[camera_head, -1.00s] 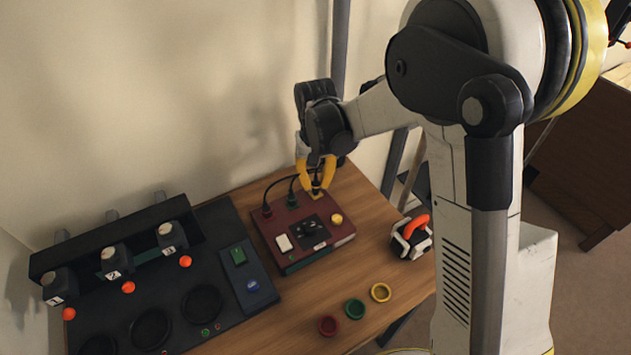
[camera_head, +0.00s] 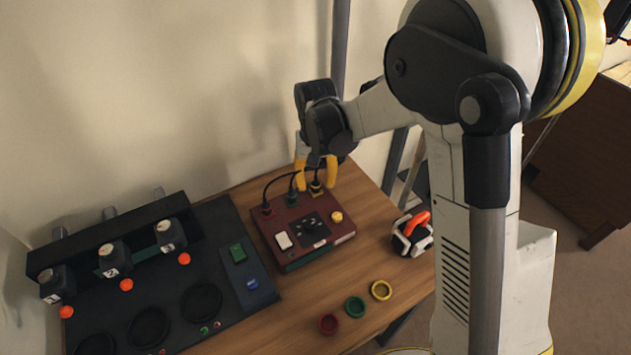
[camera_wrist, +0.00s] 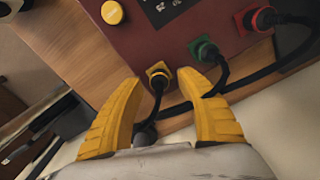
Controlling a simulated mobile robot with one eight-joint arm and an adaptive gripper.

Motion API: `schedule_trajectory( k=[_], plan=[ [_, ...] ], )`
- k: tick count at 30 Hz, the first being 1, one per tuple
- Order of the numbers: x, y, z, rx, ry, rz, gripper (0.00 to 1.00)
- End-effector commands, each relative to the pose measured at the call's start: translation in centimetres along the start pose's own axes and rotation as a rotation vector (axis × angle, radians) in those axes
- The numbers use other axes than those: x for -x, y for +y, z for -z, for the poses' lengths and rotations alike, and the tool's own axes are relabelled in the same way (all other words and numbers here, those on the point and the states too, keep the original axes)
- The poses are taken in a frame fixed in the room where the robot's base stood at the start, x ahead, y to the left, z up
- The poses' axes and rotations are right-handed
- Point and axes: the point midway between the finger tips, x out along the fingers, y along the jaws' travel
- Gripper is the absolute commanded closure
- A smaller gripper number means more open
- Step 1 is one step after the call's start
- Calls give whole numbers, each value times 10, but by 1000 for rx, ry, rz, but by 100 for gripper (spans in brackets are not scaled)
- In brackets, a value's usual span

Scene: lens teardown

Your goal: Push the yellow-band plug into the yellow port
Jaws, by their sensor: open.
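The yellow-band plug (camera_wrist: 158,81) sits at the yellow port (camera_wrist: 155,68) on the edge of the dark red box (camera_head: 290,222). Its yellow band shows against the port, and a black cable runs from its back; I cannot tell how deeply it is seated. The plug also shows in the head view (camera_head: 316,187). My gripper (camera_wrist: 168,82) is open, with its yellow fingers on either side of the plug and cable and apart from them. In the head view my gripper (camera_head: 317,183) is over the box's back right corner.
A green plug (camera_wrist: 204,50) and a red plug (camera_wrist: 258,20) sit in neighbouring ports, their cables close to my right finger. Yellow (camera_head: 381,290), green (camera_head: 355,307) and red (camera_head: 328,324) rings lie in front. A dark lens station (camera_head: 225,230) stands left.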

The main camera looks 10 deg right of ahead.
Motion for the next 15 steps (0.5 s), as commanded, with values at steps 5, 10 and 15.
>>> schedule_trajectory(
  k=[5,10,15],
  plan=[
    [19,0,0,0,0,0,56],
    [55,0,-1,0,0,0,56],
    [89,0,0,0,0,0,56]
  ],
)
